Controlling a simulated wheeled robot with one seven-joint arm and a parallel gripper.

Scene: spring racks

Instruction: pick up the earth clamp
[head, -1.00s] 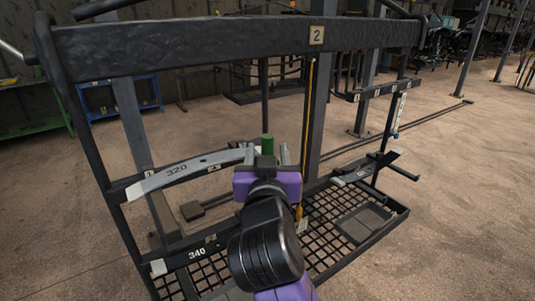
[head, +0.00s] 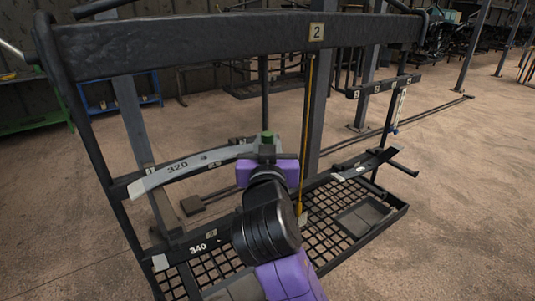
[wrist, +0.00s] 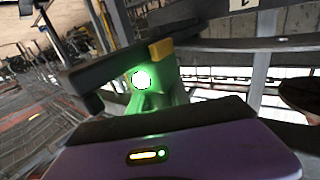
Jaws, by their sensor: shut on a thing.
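The earth clamp is a green piece (wrist: 160,82) in the wrist view, with a bright light spot on it. It sits between the dark fingers of my gripper (wrist: 135,72), which is shut on it. In the head view only its green top (head: 267,135) shows, just beyond my gripper (head: 267,150), near the right end of the leaf spring marked 320 (head: 190,166). My purple gripper body and arm hide the rest of it. I cannot tell whether it touches the spring or the rack bar.
The black rack (head: 180,52) with plate 2 stands around my arm, its top beam above. A bar marked 340 (head: 198,247) and a mesh shelf (head: 330,205) lie below. A yellow cord (head: 305,140) hangs close right of my gripper. Open floor lies right.

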